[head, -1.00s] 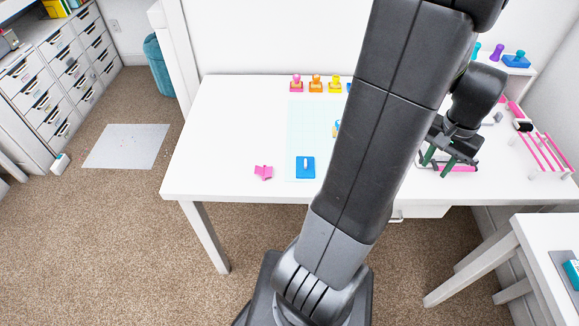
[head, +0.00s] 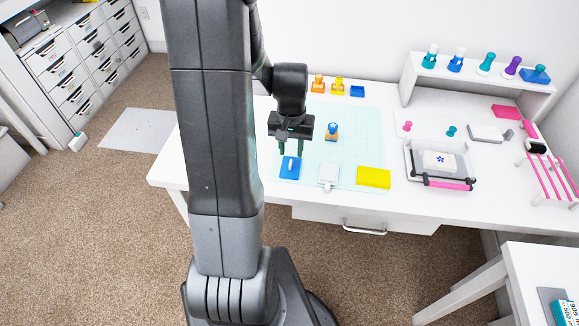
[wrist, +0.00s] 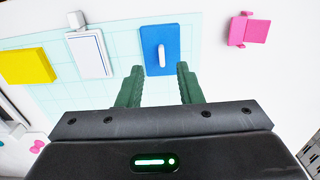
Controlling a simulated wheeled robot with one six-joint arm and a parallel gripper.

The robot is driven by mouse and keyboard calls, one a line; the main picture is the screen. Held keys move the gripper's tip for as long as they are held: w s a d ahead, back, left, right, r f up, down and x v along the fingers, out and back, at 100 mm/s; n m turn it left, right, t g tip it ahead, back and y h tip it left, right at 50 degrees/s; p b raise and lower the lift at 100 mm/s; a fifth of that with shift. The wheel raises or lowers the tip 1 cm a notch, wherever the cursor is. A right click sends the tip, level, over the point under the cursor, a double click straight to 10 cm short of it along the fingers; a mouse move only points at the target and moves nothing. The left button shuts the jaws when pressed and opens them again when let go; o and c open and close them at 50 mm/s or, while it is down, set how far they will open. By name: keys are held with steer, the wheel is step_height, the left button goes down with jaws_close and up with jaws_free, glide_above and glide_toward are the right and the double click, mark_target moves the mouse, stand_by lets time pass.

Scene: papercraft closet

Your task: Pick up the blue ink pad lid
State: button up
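The blue ink pad lid (head: 290,168) is a flat blue rectangle with a white bar handle, lying near the front of the pale gridded mat (head: 368,150). In the wrist view the lid (wrist: 149,40) is just beyond my fingertips, roughly centred between them. My gripper (head: 291,148) is above and slightly behind the lid in the head view, pointing down. In the wrist view my gripper (wrist: 159,68) has its two green fingers well apart with nothing between them. The fingers look apart from the lid; the exact height is hard to tell.
A white pad (head: 328,174) and yellow block (head: 374,178) lie right of the lid. A pink piece (wrist: 240,30) lies nearby.

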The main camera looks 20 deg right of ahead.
mark_target(291, 162)
steer(key=shift+w+d+f, duration=0.1)
steer(key=shift+w+f, duration=0.1)
steer(key=shift+f, duration=1.25)
steer(key=shift+w+f, duration=0.15)
steer(key=shift+f, duration=1.3)
steer(key=shift+c, duration=0.2)
jaws_close()
